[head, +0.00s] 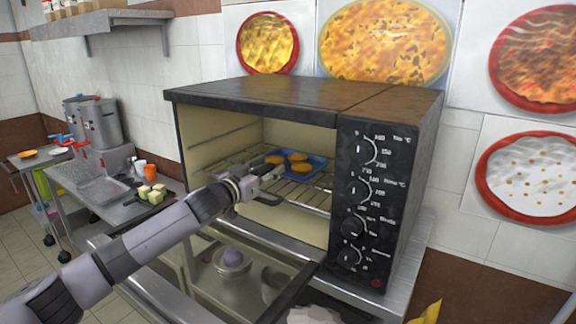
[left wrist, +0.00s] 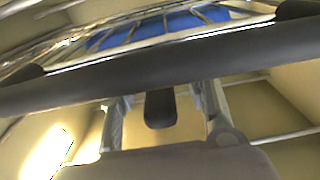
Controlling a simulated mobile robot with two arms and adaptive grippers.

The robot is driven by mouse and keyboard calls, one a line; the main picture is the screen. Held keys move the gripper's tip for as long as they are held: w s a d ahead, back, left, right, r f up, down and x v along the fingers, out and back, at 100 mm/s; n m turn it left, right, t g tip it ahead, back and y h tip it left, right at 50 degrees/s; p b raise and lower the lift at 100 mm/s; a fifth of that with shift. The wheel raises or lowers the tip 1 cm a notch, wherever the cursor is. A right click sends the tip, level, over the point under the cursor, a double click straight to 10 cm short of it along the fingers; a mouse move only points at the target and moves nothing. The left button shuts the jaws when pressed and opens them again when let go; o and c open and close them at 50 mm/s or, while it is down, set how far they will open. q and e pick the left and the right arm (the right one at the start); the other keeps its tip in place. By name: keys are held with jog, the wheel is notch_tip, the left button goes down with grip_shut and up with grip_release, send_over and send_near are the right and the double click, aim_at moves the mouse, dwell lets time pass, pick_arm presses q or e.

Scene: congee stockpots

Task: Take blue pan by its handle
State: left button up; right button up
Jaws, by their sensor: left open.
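The blue pan (head: 318,164) lies on the wire rack inside the open oven, with three orange-yellow pastries (head: 297,156) on it. My left gripper (head: 270,181) reaches into the oven opening at the pan's near left side. It is open, and I see no pan held in it. In the left wrist view, the blue pan (left wrist: 185,22) shows at the top, beyond a wide dark bar. Grey gripper parts show below that bar, with a short dark piece between them; I cannot tell whether this is the pan's handle. My right gripper is not in view.
The oven (head: 270,92) has its knob panel (head: 365,200) at the right of the opening. Its glass door (head: 245,268) is lowered below my left arm. A metal counter at the left carries stockpots (head: 98,120), cups (head: 150,172) and a cutting board with food pieces.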

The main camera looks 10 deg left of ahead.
pick_arm(q)
jog(key=shift+c, duration=0.3)
grip_shut()
jog(key=shift+r, duration=0.15)
dwell(0.4)
